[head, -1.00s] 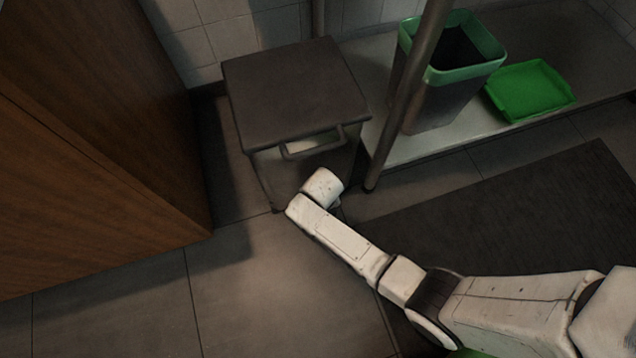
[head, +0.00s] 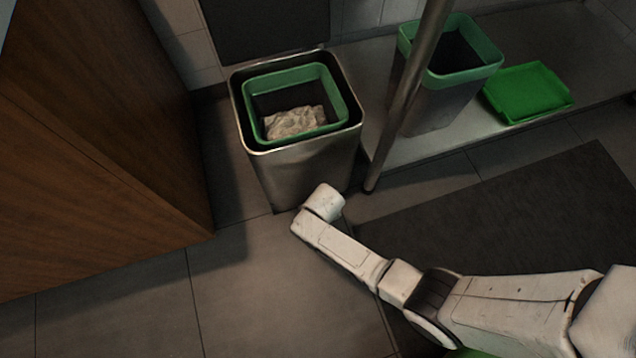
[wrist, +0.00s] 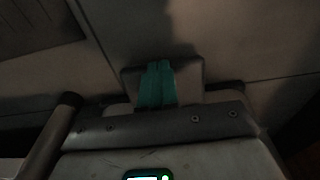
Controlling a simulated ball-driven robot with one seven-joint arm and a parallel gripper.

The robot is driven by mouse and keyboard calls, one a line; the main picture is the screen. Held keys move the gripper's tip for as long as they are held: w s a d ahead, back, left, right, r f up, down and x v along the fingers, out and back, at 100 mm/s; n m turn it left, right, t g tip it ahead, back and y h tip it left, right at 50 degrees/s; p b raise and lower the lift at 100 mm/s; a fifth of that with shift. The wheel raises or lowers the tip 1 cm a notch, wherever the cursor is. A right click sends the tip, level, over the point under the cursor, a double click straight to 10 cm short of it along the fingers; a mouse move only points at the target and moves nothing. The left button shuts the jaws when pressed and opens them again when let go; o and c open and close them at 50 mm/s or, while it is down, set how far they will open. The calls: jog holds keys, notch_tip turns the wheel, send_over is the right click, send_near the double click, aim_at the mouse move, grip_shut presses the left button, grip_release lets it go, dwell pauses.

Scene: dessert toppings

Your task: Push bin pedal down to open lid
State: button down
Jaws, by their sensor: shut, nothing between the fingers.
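The metal bin (head: 310,172) stands in the head view at upper middle, beside the wooden cabinet. Its dark lid (head: 262,28) is up, upright at the back. Inside is a green-rimmed liner (head: 335,95) with crumpled pale matter (head: 295,122) in it. The end of my arm is low at the front of the bin and hides the pedal there. In the wrist view my gripper (wrist: 157,82) shows teal fingers, shut together and empty. They lie over a grey plate (wrist: 190,78) that looks like the pedal. Whether they touch it is hard to tell.
A wooden cabinet (head: 90,150) stands close on the left. A metal post (head: 405,105) rises right of the bin. Behind it, a low shelf (head: 430,148) holds a second green-rimmed bin (head: 435,100) and a green tray (head: 528,93). A dark mat (head: 500,225) covers the right floor.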

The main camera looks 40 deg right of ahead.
jog(key=shift+s+a+r, duration=0.15)
jog(key=shift+s+r, duration=0.15)
jog(key=shift+s, duration=0.15)
jog(key=shift+f, duration=0.1)
notch_tip(320, 180, up, 11)
jog(key=s+p, duration=0.1)
jog(key=p, duration=0.6)
jog(key=shift+a+f, duration=0.15)
jog(key=shift+a, duration=0.05)
